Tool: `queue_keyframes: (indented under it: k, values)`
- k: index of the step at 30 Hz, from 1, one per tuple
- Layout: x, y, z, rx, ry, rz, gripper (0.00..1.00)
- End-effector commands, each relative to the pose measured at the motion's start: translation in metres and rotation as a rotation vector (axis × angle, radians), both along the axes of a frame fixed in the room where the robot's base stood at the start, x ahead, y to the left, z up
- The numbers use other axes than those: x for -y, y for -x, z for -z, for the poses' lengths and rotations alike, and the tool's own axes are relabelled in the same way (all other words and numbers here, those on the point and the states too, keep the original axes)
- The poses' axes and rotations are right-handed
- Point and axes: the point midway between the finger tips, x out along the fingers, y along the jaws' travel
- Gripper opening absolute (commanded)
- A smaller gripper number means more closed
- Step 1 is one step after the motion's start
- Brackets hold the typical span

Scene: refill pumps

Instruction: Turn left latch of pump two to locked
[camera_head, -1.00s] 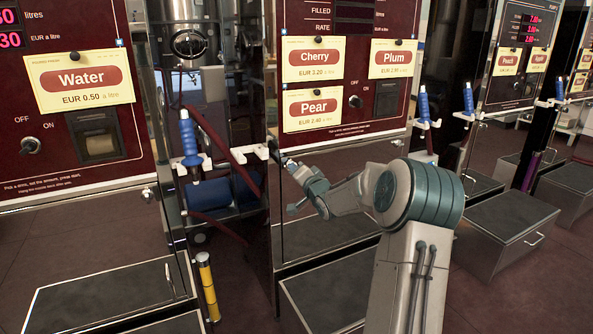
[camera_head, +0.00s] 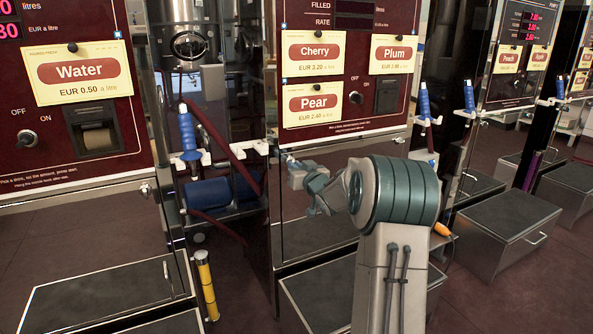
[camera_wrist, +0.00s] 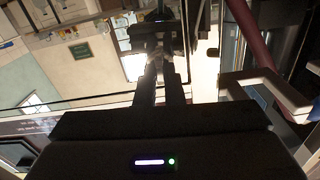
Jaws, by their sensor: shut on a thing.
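Pump two is the dark red cabinet with the Cherry, Plum and Pear labels (camera_head: 313,105) in the head view. My gripper (camera_head: 289,161) is at the lower left corner of its front panel, where the left latch sits. The latch is mostly hidden behind my gripper in the head view, so its angle cannot be read. In the wrist view my gripper's fingers (camera_wrist: 164,72) are close together on a small dark part, apparently the latch (camera_wrist: 152,37). Its shape is unclear in shadow.
A white hose hook (camera_head: 250,150) stands just left of my gripper, with a dark red hose beside it; the hook also shows in the wrist view (camera_wrist: 265,85). The Water pump's panel (camera_head: 75,130) is further left. Grey-topped step boxes (camera_head: 503,227) stand on the floor.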

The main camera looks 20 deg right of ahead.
Motion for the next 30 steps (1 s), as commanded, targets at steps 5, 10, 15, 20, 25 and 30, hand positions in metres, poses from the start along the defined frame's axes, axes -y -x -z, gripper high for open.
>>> queue_keyframes:
  k: [5, 10, 15, 20, 25, 30]
  values:
    - [0.0001, 0.0001, 0.0013, 0.001, 0.065, 0.000, 0.00]
    - [-0.0003, 0.0000, 0.0008, 0.002, 0.095, 0.000, 0.00]
    - [-0.0001, 0.0000, 0.0005, 0.003, 0.104, 0.000, 0.00]
    - [-0.0001, 0.0001, 0.0005, 0.003, 0.104, 0.000, 0.00]
    - [-0.0001, 0.0001, 0.0005, 0.003, 0.104, 0.000, 0.22]
    - [0.0000, 0.0001, 0.0004, 0.003, 0.103, 0.000, 0.30]
